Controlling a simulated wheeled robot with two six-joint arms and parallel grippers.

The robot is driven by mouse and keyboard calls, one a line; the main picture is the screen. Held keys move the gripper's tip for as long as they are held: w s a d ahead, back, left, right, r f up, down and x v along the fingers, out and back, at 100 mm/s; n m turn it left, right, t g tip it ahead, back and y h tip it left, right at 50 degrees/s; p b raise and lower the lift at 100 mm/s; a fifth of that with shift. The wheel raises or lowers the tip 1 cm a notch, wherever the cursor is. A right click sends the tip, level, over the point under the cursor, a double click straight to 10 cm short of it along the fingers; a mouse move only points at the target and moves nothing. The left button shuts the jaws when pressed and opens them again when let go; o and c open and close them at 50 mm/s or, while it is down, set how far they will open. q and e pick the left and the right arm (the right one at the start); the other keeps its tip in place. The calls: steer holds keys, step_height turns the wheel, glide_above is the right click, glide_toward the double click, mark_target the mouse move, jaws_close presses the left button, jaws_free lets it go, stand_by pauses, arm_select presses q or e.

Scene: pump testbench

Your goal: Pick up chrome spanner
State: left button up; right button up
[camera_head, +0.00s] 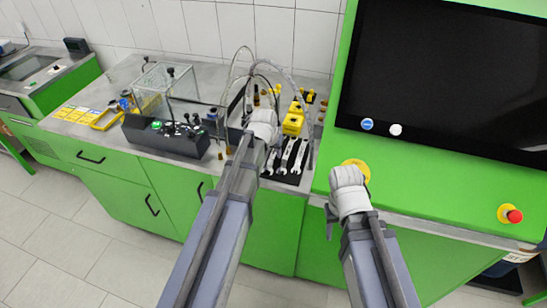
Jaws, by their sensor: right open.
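Several silvery spanners (286,156) lie side by side on a dark mat (292,178) at the front edge of the worktop. I cannot tell which one is the chrome spanner. My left gripper (264,120), pale and bulky, is over the worktop just behind and left of the spanners. My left forearm hides part of the mat's left side. Whether the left gripper touches anything or is open does not show. My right gripper (346,178) is open and empty in front of the green panel, right of the spanners.
A grey device (175,137) with knobs and a clear box stands left of the spanners. Hoses (290,80) arch behind my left gripper. Yellow parts (293,122) stand behind the mat. A large dark screen (445,80) and red button (514,216) are at right.

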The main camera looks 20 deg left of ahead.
arm_select(q)
jaws_close()
steer(key=shift+r, duration=0.1)
stand_by(0.4)
